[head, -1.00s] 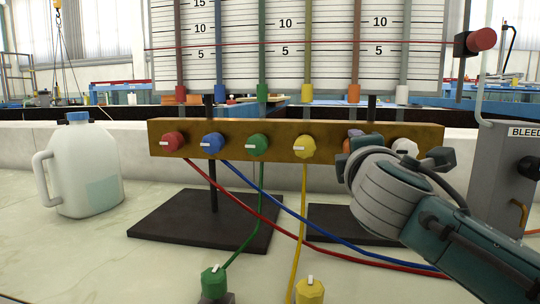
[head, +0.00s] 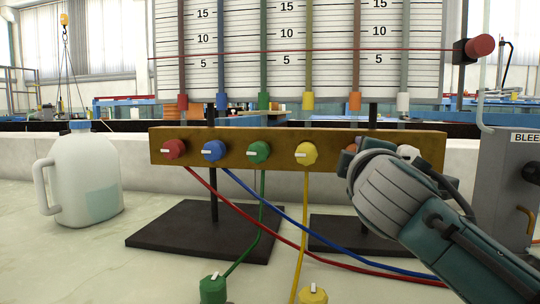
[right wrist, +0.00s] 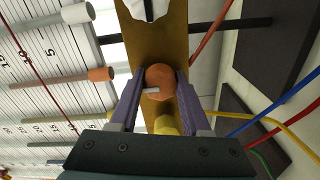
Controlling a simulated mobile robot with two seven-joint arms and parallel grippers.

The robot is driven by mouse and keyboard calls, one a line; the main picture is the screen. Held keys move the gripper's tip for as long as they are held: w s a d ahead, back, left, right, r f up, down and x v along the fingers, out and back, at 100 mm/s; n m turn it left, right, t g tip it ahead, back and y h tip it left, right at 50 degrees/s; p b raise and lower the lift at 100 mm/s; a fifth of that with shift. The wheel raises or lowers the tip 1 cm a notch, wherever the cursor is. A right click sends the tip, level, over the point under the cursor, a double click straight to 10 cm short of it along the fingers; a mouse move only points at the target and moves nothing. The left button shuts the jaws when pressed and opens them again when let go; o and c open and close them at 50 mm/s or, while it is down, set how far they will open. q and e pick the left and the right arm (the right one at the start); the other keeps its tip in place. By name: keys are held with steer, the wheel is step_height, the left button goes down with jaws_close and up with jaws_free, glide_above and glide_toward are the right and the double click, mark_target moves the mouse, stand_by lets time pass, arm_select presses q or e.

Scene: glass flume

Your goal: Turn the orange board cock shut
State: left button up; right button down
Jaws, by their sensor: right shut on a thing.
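The orange board cock (right wrist: 162,76) is a round knob with a white bar on the brown board (right wrist: 150,30). In the right wrist view the bar lies across the board's length and points left, toward the scale panel. The purple fingers of my right gripper (right wrist: 160,84) are shut on the knob, one on each side. In the head view my right wrist covers most of the orange cock (head: 351,147), leaving only an orange edge in sight. My left gripper is not in view.
Red (head: 173,149), blue (head: 214,151), green (head: 259,152) and yellow (head: 306,154) cocks sit left along the board. A white cock (head: 408,152) is just right of my wrist. Coloured hoses cross the bench below. A white jug (head: 85,180) stands left, a grey box (head: 507,190) right.

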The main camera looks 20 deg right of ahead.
steer(key=shift+c, duration=1.9)
jaws_free()
steer(key=p+v, duration=0.1)
steer(key=v, duration=0.9)
